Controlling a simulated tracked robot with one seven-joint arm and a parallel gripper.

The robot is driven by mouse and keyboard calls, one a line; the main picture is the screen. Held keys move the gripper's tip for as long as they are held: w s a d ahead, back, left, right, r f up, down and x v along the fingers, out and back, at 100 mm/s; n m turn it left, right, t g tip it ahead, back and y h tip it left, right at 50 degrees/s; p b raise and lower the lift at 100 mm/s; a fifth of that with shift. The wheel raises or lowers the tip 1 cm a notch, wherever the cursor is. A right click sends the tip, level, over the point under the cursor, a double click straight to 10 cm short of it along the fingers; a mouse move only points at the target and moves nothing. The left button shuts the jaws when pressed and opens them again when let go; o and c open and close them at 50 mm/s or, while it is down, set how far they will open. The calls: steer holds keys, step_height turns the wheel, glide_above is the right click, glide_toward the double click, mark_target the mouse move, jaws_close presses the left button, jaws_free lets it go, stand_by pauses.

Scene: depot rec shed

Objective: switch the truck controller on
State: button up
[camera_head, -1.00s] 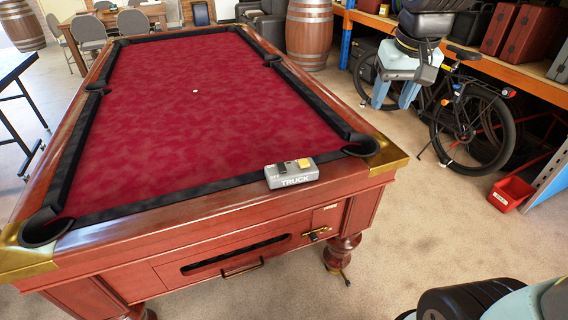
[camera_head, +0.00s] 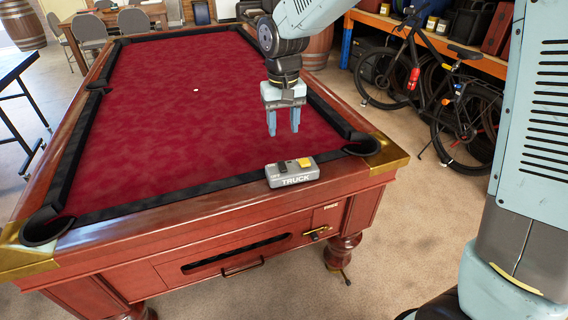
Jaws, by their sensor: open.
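The truck controller (camera_head: 293,173) is a small grey box lettered "TRUCK". It sits on the near rail of the pool table, left of the near right corner pocket. A yellow block-shaped control (camera_head: 304,162) is on the right of its top, and a small dark part is on the left. Which way the switch is set cannot be told. My gripper (camera_head: 283,132) points down above the table, just behind and above the controller in the picture. Its two light blue fingers are apart, with nothing between them, and do not touch the controller.
The pool table (camera_head: 180,110) has red cloth, black cushions and brass corners, with a white ball (camera_head: 196,91) on it. A bicycle (camera_head: 450,95) stands by the orange shelving (camera_head: 480,58) at right. Chairs (camera_head: 90,27) stand at back left. The near right floor is partly hidden by my arm.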

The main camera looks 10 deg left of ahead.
mark_target(284, 169)
step_height(284, 169, down, 13)
steer(key=shift+r, duration=0.1)
stand_by(0.4)
steer(key=shift+c, duration=0.3)
